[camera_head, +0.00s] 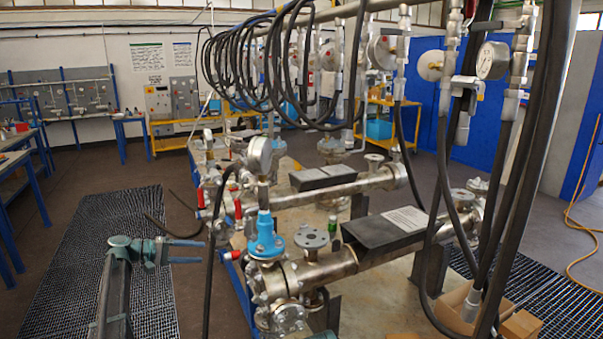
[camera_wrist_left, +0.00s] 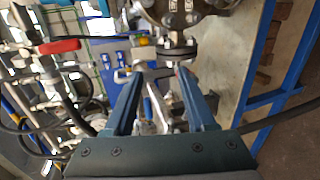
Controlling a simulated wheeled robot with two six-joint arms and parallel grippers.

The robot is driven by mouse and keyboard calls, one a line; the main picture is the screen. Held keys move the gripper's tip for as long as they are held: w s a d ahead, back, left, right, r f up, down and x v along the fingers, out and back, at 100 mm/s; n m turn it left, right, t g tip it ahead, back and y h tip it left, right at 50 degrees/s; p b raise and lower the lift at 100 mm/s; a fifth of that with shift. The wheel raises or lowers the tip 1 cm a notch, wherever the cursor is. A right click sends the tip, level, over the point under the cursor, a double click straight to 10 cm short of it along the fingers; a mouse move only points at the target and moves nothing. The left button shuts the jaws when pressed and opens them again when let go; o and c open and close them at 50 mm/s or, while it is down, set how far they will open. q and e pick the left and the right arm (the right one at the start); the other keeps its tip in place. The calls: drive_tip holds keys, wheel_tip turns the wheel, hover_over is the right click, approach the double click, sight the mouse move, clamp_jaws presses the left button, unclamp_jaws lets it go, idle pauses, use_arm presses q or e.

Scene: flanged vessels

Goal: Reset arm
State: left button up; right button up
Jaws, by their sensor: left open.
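My left arm comes in from the lower left in the head view. Its gripper (camera_head: 202,251) points right towards the near flanged vessel (camera_head: 315,268), with a gap in front of it. In the left wrist view the two blue fingers (camera_wrist_left: 158,76) stand apart. Pipe fittings and a flange (camera_wrist_left: 178,52) show beyond and between the fingertips; I see nothing clearly gripped. A light blue flanged fitting (camera_head: 266,240) stands upright on the near vessel's left end. My right gripper is not in view.
A black hose (camera_head: 213,240) hangs just right of the left gripper. A red-handled valve (camera_wrist_left: 60,46) shows in the wrist view. Pressure gauges (camera_head: 259,155) and many looped hoses crowd the rig. Floor grating (camera_head: 75,235) at left is open.

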use_arm(q)
drive_tip(key=s+d+f+m+g+y, duration=0.1)
drive_tip(key=s+d+f+g+y, duration=0.15)
drive_tip(key=s+d+f, duration=0.4)
drive_tip(key=s+d+f+m+g+y, duration=0.1)
drive_tip(key=s+d+f+y, duration=0.2)
drive_tip(key=s+d, duration=0.6)
drive_tip(key=s+d+f+m+g+y, duration=0.1)
drive_tip(key=s+f+y, duration=0.25)
drive_tip(key=s, duration=0.65)
drive_tip(key=s+d+f+m+g+y, duration=0.1)
drive_tip(key=s+f+m+y, duration=0.2)
drive_tip(key=s, duration=0.6)
drive_tip(key=s+d+r+m+y, duration=0.1)
drive_tip(key=s+d, duration=0.2)
drive_tip(key=d, duration=0.2)
drive_tip(key=s+d+m+y+p, duration=0.1)
drive_tip(key=s+d, duration=0.2)
drive_tip(key=d, duration=0.2)
drive_tip(key=shift+d+r+m+g+y, duration=0.35)
drive_tip(key=shift+r+m+y, duration=0.05)
